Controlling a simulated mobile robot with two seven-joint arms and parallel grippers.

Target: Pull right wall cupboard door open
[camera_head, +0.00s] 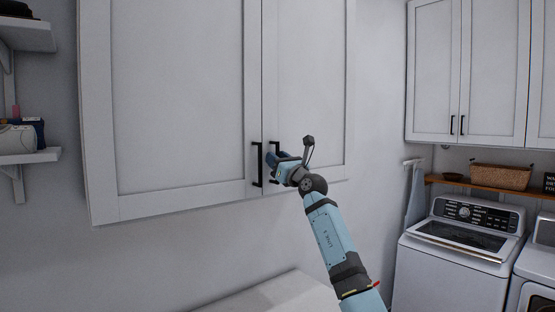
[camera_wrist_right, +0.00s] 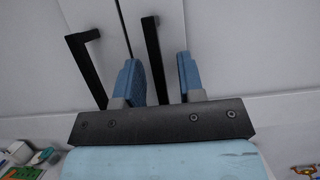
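The wall cupboard has two white panelled doors, both closed. The right door (camera_head: 308,80) carries a black vertical bar handle (camera_head: 276,146), partly hidden by my right gripper (camera_head: 279,160). In the right wrist view, this handle (camera_wrist_right: 153,50) stands between the two blue fingers of the gripper (camera_wrist_right: 160,78). The fingers are apart, with a visible gap on the handle's right side; the left finger is close to it, and I cannot tell if they touch. The left door (camera_head: 170,100) has its own black handle (camera_head: 257,164), outside the fingers to the left. My left gripper is not in view.
A second wall cupboard (camera_head: 480,70) hangs at the right, above a wooden shelf with a basket (camera_head: 500,177). A white washer (camera_head: 455,255) stands below it. Small shelves (camera_head: 30,157) with items are at the far left. A white surface (camera_head: 275,295) lies below the cupboard.

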